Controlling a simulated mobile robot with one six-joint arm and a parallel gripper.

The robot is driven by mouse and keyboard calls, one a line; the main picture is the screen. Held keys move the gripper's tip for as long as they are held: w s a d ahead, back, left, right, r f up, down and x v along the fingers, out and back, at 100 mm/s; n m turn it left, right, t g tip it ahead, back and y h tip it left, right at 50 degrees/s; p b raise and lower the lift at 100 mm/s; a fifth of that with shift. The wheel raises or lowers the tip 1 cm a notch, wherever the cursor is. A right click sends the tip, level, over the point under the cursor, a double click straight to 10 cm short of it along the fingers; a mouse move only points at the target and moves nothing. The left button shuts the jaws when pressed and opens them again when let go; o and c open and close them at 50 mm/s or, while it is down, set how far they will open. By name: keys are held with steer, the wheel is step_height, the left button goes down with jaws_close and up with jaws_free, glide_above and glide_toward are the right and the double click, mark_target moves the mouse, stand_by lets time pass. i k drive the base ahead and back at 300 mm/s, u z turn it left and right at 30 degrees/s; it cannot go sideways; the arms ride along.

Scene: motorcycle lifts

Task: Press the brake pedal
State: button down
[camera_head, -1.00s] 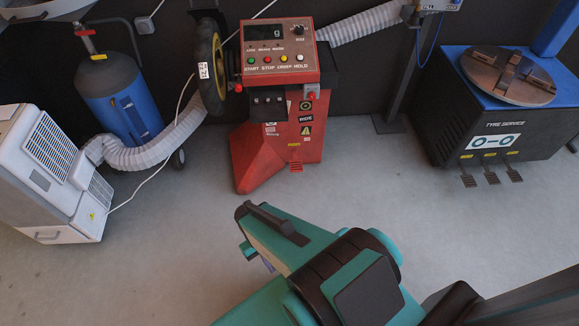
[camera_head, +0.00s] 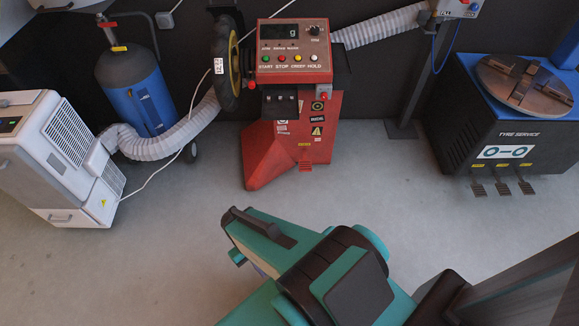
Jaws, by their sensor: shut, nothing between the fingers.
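A small red foot pedal (camera_head: 305,166) sticks out low on the front of the red wheel balancer (camera_head: 322,130), under a yellow label too small to read; I take it to be the brake pedal. It is close above the floor, just right of the machine's sloping red foot. My teal and black arm (camera_head: 310,265) reaches in from the bottom of the view, with its far end on the near side of the balancer. A gap of bare floor shows between arm and pedal in the picture. My gripper's fingers cannot be made out.
A tyre machine (camera_head: 510,150) with several dark floor pedals (camera_head: 503,188) stands at the right. A white unit (camera_head: 65,165) stands left, with a ribbed hose (camera_head: 165,145) and a blue cylinder (camera_head: 140,95) behind. The grey floor (camera_head: 400,210) between is clear.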

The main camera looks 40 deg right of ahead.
mark_target(305, 165)
steer(key=u, duration=0.3)
steer(key=i, duration=0.95)
steer(key=u, duration=0.1)
steer(key=k, duration=0.9)
steer(key=z, duration=0.15)
steer(key=i, duration=0.7)
steer(key=u, duration=0.05)
